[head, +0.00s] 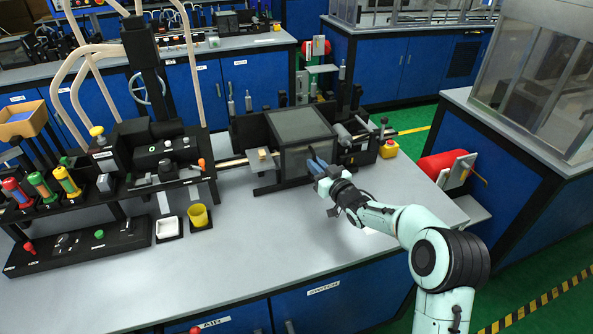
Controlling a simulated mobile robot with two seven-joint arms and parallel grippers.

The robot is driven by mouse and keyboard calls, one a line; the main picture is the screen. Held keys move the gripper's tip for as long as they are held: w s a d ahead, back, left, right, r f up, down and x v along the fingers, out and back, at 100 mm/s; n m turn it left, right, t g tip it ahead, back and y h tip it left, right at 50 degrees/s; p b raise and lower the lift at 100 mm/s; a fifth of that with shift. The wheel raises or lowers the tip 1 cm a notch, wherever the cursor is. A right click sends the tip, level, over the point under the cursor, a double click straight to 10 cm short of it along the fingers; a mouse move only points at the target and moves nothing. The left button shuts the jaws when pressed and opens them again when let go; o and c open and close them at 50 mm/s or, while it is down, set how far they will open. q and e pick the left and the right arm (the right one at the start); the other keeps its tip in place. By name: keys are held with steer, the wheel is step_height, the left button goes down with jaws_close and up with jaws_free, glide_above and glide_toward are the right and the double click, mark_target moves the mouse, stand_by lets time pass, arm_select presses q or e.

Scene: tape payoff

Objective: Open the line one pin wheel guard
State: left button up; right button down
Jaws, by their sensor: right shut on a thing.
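The pin wheel guard (297,122) is a grey, box-shaped, see-through cover with a dark frame, standing on the black machine at the back middle of the bench. It looks lowered, with its top roughly level. My right gripper (316,162) is at the guard's lower front right edge. Its blue fingers are shut on a part there, likely the guard's edge or handle. The fingers hide that part, so I cannot tell its shape. My left gripper is not in view.
A yellow box with a red button (388,149) stands right of the machine. The bench top (255,255) in front is clear.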

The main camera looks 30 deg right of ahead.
steer(key=d, duration=0.2)
steer(key=s+d+p, duration=0.1)
steer(key=d, duration=0.2)
steer(key=s+d+p, duration=0.1)
steer(key=d, duration=0.1)
steer(key=shift+d, duration=0.4)
steer(key=shift+f, duration=0.1)
steer(key=c, duration=1.2)
jaws_free()
steer(key=shift+o, duration=0.2)
steer(key=s+b, duration=0.1)
steer(key=s, duration=1.2)
steer(key=shift+s+a, duration=0.2)
steer(key=shift+a, duration=0.15)
